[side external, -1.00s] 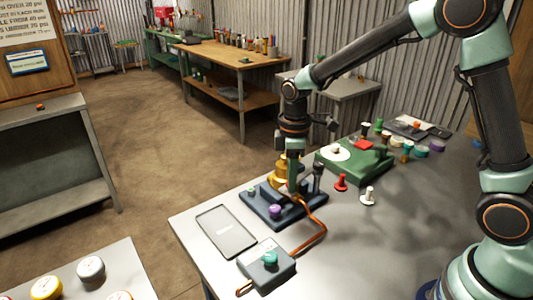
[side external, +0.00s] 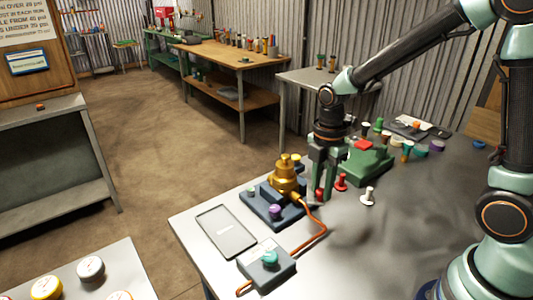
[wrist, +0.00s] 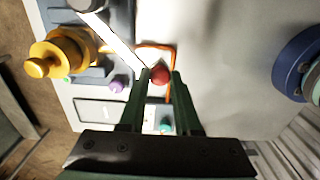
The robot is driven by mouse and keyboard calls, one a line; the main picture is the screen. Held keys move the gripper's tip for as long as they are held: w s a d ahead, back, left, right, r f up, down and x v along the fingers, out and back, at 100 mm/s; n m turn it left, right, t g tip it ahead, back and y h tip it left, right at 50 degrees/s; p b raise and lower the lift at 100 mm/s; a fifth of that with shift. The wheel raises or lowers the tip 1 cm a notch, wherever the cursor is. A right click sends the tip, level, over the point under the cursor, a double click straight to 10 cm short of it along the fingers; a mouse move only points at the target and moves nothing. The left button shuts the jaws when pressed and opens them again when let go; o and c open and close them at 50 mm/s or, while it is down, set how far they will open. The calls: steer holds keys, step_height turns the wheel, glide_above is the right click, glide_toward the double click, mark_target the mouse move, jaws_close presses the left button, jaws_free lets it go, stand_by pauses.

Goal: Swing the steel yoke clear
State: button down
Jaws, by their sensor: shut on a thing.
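My gripper (side external: 322,196) is low at the right side of the dark blue base (side external: 262,212). In the wrist view, its green fingers (wrist: 160,80) are shut on a red ball knob (wrist: 160,75). The steel yoke (wrist: 118,38) is a pale bar running from a grey pivot at the upper left to this knob. It points away from the brass valve body (wrist: 58,52), which stands uncovered to its left. In the side view, the brass body (side external: 287,176) stands upright on the base; the gripper largely hides the yoke.
A copper-coloured hose (side external: 318,236) curves from the base to a grey box with a teal knob (side external: 270,258). Red (side external: 341,182) and white (side external: 368,196) pegs and a green block (side external: 372,165) are close to my gripper's right.

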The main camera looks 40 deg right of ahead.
steer(key=shift+s+d, duration=0.1)
stand_by(0.4)
steer(key=c, duration=0.6)
jaws_free()
step_height(320, 180, up, 12)
steer(key=shift+r, duration=0.1)
steer(key=s+r+m+t, duration=0.1)
steer(key=s+m+t, duration=0.4)
steer(key=m, duration=1.3)
steer(key=shift+s+d+r+t, duration=0.3)
steer(key=shift+s+d, duration=0.1)
steer(key=shift+s, duration=0.4)
